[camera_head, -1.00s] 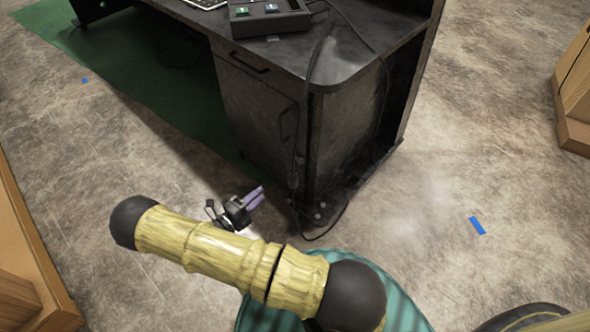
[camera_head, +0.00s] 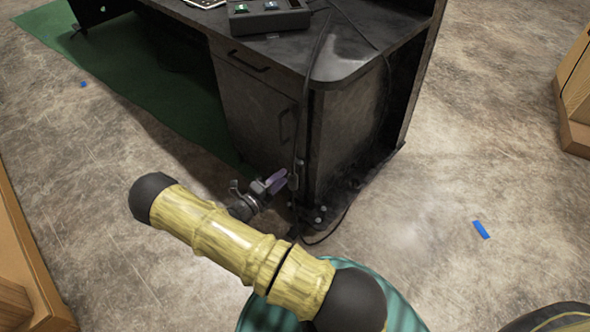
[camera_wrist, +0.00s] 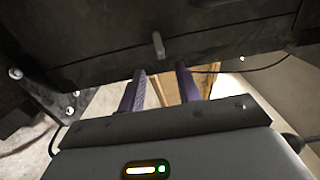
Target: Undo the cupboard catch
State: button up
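The cupboard (camera_head: 262,128) is the dark cabinet under the desk, its door facing left with a dark vertical handle (camera_head: 284,124). In the wrist view a small grey peg, apparently the catch (camera_wrist: 158,46), sticks out from a dark panel. My gripper (camera_wrist: 161,69) has two purple fingers set apart, with nothing seen between them. The peg shows just beyond the fingertips, in line with the gap. In the head view my gripper (camera_head: 281,180) is close to the lower right edge of the door. The catch cannot be clearly told apart there.
A control box (camera_head: 268,18) stands on the desk top (camera_head: 350,62). Cables hang down the cabinet's corner near my gripper. Bolts show at the cabinet's foot (camera_head: 318,212). Wooden furniture stands at far left (camera_head: 22,270) and right (camera_head: 575,100). The floor between is open.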

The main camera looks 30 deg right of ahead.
aim_at(299, 164)
jog(key=b+x, duration=0.2)
jog(key=x, duration=0.5)
jog(key=shift+d, duration=0.15)
grip_shut()
